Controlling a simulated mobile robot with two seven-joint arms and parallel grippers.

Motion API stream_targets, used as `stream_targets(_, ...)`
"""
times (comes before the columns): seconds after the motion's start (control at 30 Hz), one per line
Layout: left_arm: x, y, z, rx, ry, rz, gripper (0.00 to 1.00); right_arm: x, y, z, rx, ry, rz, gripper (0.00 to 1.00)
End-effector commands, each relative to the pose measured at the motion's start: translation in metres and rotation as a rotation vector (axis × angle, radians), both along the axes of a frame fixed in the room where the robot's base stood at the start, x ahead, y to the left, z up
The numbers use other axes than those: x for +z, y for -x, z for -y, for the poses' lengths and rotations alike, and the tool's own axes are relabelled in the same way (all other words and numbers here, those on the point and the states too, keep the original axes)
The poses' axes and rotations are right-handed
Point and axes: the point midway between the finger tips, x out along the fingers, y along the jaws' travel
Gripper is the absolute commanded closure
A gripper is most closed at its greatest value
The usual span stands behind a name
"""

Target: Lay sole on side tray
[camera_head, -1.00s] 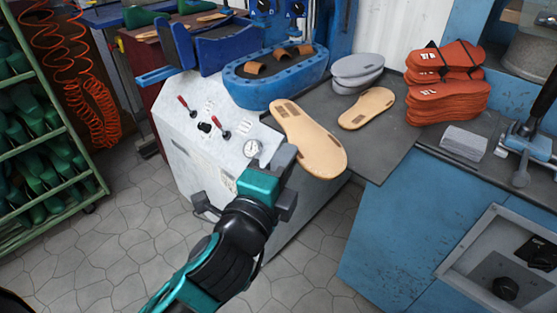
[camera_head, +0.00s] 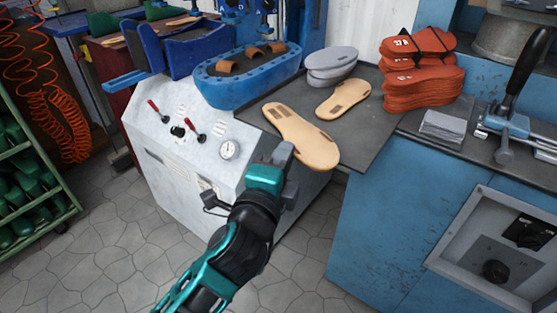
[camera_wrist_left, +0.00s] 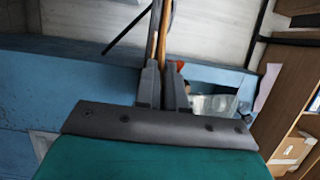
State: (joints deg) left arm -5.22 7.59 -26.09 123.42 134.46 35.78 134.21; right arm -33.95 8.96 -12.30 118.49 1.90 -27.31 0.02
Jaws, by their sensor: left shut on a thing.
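My left gripper (camera_head: 284,158) is shut on a large tan sole (camera_head: 300,137) with a dark patch near one end. In the head view the sole shows its broad face in front of the dark grey side tray (camera_head: 366,140); its height above the tray is hard to tell. In the left wrist view the fingers (camera_wrist_left: 163,82) pinch the sole, seen edge-on as a thin tan strip (camera_wrist_left: 152,42). A smaller tan sole (camera_head: 343,97) lies on the tray, beside grey soles (camera_head: 332,66). My right gripper is not in view.
A white machine (camera_head: 185,150) with red levers and a gauge stands left of the tray, with a blue oval fixture (camera_head: 240,85) behind. Orange-red soles (camera_head: 425,85) are stacked at right, near grey sheets (camera_head: 443,126) and a blue lever press (camera_head: 515,120). The tray's front right is bare.

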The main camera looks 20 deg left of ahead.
Motion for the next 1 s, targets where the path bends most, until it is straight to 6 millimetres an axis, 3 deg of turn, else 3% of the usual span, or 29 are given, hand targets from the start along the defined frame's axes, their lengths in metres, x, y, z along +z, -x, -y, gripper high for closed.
stream_targets(1.0,-0.0073,-0.0017,0.0004,0.001,0.001,0.000,1.00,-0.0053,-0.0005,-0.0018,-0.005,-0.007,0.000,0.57)
